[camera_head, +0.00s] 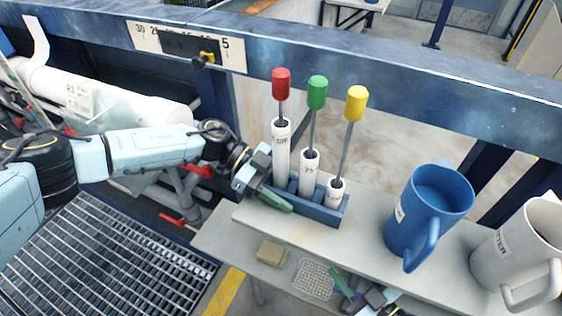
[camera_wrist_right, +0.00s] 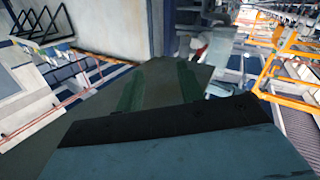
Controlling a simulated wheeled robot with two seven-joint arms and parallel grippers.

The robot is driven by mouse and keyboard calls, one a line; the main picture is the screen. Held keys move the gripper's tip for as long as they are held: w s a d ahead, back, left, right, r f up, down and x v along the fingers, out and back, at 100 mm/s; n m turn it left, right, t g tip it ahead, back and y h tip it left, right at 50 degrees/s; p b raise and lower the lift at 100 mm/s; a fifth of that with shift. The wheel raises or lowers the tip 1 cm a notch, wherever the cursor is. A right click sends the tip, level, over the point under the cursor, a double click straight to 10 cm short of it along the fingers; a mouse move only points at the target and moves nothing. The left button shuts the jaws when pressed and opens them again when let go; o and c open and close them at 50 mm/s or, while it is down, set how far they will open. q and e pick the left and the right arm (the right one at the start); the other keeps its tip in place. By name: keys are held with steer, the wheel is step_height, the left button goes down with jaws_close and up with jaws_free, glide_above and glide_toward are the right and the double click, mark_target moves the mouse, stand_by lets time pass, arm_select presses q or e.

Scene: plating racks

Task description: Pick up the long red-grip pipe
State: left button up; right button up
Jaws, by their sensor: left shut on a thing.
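The long red-grip pipe (camera_head: 281,150) is a white tube with a thin rod and a red grip on top. It stands upright at the left end of the small blue rack (camera_head: 320,212) in the head view. My left gripper (camera_head: 281,186) comes in from the left, low at this pipe, and is shut on it. The gripper hides the pipe's lower end, so I cannot tell whether it is still seated. My right gripper (camera_head: 350,286) is low at the front edge of the shelf. Its green fingers (camera_wrist_right: 158,88) stand apart and empty in the right wrist view.
A green-grip pipe (camera_head: 309,160) and a yellow-grip pipe (camera_head: 336,185) stand close beside it in the rack. A blue jug (camera_head: 425,215) and a white jug (camera_head: 515,250) stand on the right. A blue beam (camera_head: 400,80) runs behind. A sponge (camera_head: 272,253) lies in front.

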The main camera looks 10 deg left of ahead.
mark_target(280, 115)
steer(key=s+a+r+n+g+y, duration=0.1)
steer(key=s+a+r+n+y, duration=0.25)
steer(key=a+r, duration=0.55)
steer(key=s+a+r+n+g+y, duration=0.15)
steer(key=a+r+n, duration=0.35)
steer(key=a, duration=0.6)
steer(key=s+a+r+n+g+y, duration=0.1)
steer(key=s+a+r+n+y, duration=0.25)
steer(key=a+r, duration=0.65)
steer(key=w+a+f+n+t+h, duration=0.1)
steer(key=w+f+n+t+h, duration=0.2)
steer(key=w+f+n+h, duration=0.3)
steer(key=w+d+r+n+t+h, duration=0.1)
steer(key=d+r+n+t+h, duration=0.15)
steer(key=d+h, duration=0.5)
steer(key=w+d+r+n+t+h, duration=0.1)
steer(key=d+n+t+h, duration=0.25)
steer(key=d+h, duration=0.35)
steer(key=shift+g+h, duration=0.55)
steer(key=shift+h, duration=0.35)
steer(key=w, duration=1.2)
steer(key=shift+w+d+r, duration=0.15)
steer(key=shift+d+r, duration=0.1)
steer(key=c, duration=0.8)
step_height(280, 115, up, 10)
steer(key=shift+r, duration=0.1)
arm_select(q)
steer(key=o, duration=1.1)
